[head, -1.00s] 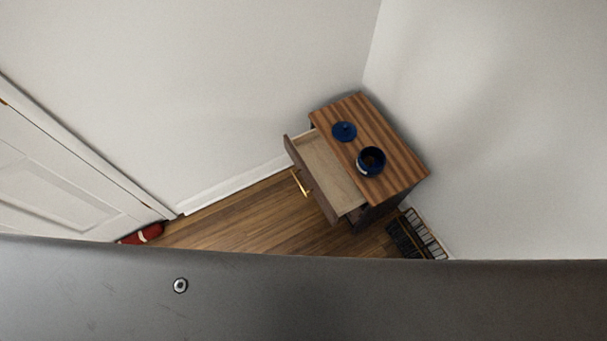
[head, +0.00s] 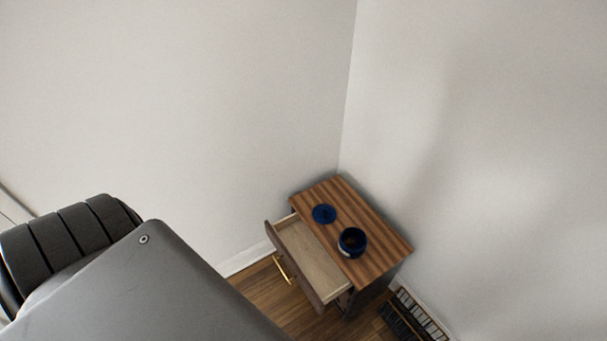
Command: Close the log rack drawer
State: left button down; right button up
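A small wooden cabinet (head: 376,238) with a striped brown top stands in the room corner in the head view. Its drawer (head: 309,259) is pulled out toward the lower left, and its pale inside looks empty. A brass handle (head: 282,268) is on the drawer front. A dark blue pot (head: 352,242) and a blue round lid (head: 324,214) rest on the cabinet top. Neither gripper shows in the head view. A large grey part of my own body covers the lower left, apart from the drawer in the picture.
A dark slatted rack (head: 412,315) stands on the floor right of the cabinet, by the wall. Pale walls (head: 200,110) meet behind the cabinet. Some bare wooden floor (head: 300,318) shows in front of the drawer.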

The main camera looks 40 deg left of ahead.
aim_at(321, 279)
jog(key=k, duration=0.55)
jog(key=u, duration=0.7)
jog(key=i, duration=0.5)
jog(key=z, duration=0.05)
